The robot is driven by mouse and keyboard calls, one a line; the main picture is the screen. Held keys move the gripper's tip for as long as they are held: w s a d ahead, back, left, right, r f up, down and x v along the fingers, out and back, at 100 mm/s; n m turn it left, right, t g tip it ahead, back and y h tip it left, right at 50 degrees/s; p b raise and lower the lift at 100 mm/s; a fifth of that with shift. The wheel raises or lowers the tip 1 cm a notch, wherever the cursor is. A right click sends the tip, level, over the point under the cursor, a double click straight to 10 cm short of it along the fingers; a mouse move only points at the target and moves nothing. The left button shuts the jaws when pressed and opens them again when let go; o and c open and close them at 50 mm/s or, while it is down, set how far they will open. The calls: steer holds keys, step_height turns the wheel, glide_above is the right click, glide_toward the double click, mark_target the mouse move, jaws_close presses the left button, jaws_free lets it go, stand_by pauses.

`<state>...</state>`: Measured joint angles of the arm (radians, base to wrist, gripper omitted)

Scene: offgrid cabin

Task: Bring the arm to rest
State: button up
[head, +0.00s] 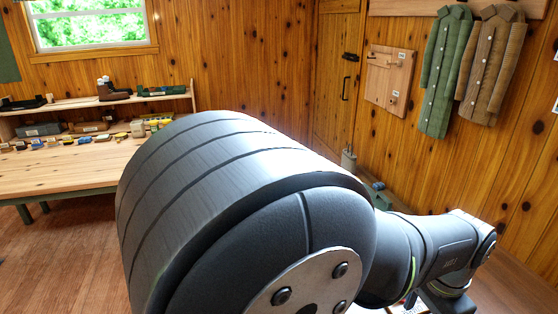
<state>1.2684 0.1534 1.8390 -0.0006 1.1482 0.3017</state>
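My own arm (240,190) fills the middle and lower part of the head view. Its large dark grey joint is close to the camera. A thinner link (445,250) runs from it toward the lower right and ends in a joint that bends downward. My gripper does not show; it is hidden or outside the picture, and I cannot see whether it holds anything.
A wooden workbench (60,176) with many small items and a raised shelf (60,106) stands at the left. A green coat (446,70) and a brown coat (492,60) hang on the right wall near a wooden door (335,75). A wooden surface (510,280) lies at lower right.

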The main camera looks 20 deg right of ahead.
step_height(320, 180, down, 9)
steer(key=shift+r, duration=1.55)
